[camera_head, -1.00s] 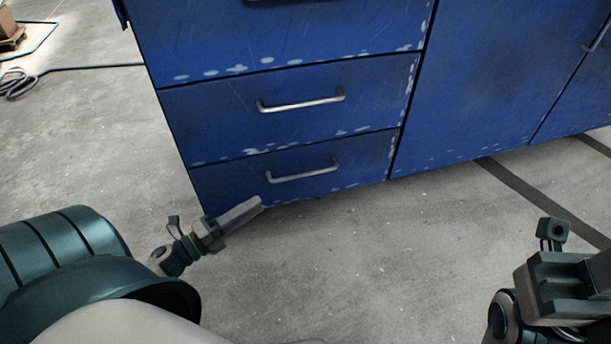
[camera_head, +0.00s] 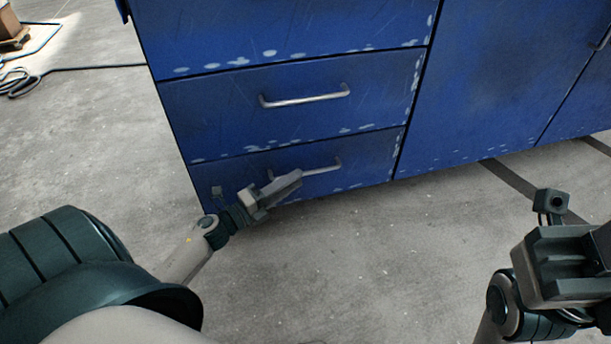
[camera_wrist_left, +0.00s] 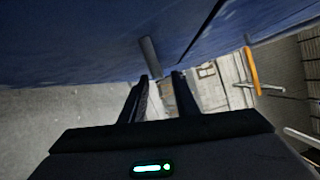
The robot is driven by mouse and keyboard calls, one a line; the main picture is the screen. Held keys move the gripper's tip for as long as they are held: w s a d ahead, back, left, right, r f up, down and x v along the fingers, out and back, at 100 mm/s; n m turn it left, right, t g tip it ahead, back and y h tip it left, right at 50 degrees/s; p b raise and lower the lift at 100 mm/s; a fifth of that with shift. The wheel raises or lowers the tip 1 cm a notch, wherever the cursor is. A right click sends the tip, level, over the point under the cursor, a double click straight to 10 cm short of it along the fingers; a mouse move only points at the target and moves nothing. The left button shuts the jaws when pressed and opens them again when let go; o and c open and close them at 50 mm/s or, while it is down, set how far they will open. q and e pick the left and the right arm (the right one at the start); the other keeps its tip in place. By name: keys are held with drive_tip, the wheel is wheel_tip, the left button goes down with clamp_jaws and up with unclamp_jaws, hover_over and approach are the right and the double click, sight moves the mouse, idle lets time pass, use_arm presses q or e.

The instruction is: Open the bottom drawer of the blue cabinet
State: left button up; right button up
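The blue cabinet (camera_head: 490,90) stands ahead, with a stack of drawers on its left side. The bottom drawer (camera_head: 370,155) is shut flush with the front. Its silver bar handle (camera_head: 325,167) is partly hidden behind my left gripper (camera_head: 290,184).
The drawer above has its own bar handle (camera_head: 305,97) and is shut. A cabinet door with a handle (camera_head: 601,40) is at the right. The concrete floor (camera_head: 370,270) in front is clear. A dark cable (camera_head: 80,67) lies at the far left.

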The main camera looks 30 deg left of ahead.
sight(306, 173)
use_arm(q)
drive_tip(key=shift+b+x, duration=0.4)
drive_tip(key=shift+x, duration=2.05)
clamp_jaws()
